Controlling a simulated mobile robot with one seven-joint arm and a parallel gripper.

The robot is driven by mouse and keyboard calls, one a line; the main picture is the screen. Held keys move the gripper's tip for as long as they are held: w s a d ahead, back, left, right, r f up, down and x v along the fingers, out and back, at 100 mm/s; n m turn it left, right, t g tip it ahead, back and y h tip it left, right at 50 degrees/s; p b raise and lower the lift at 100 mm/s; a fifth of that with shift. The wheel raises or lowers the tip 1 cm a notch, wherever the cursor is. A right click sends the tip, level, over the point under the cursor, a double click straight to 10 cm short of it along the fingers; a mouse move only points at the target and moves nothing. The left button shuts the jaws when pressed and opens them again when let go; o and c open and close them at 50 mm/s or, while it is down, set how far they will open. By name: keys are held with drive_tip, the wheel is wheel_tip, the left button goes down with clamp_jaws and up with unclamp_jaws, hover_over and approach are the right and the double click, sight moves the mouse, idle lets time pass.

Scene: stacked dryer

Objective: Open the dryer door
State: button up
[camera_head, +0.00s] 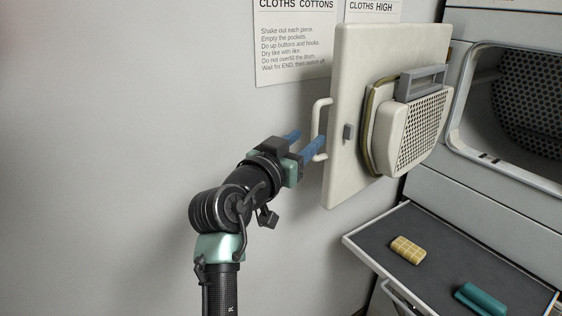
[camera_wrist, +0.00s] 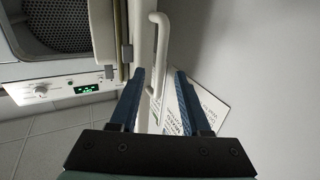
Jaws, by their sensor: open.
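The dryer door (camera_head: 345,60) is a cream panel that stands swung open to the left of the dryer opening (camera_head: 530,100), in the head view. Its inner side, with a perforated lint unit (camera_head: 415,130), faces the camera. The white bar handle (camera_head: 318,125) is on the door's far side at its left edge; it also shows in the wrist view (camera_wrist: 158,50). My gripper (camera_head: 305,140) has two blue fingers and is open beside the handle. In the wrist view my gripper (camera_wrist: 180,75) has the handle ahead, roughly between the fingers; I cannot tell whether they touch.
A grey shelf (camera_head: 400,225) juts out below the opening, with a yellow sponge (camera_head: 407,250) and a teal item (camera_head: 480,299) on it. Paper signs (camera_head: 292,45) hang on the wall behind. A control panel (camera_wrist: 60,88) with a green display shows in the wrist view. The left side is clear.

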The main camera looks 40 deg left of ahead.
drive_tip(key=s+d+b, duration=0.1)
drive_tip(key=s+b, duration=0.1)
drive_tip(key=s, duration=0.8)
drive_tip(key=shift+d, duration=0.3)
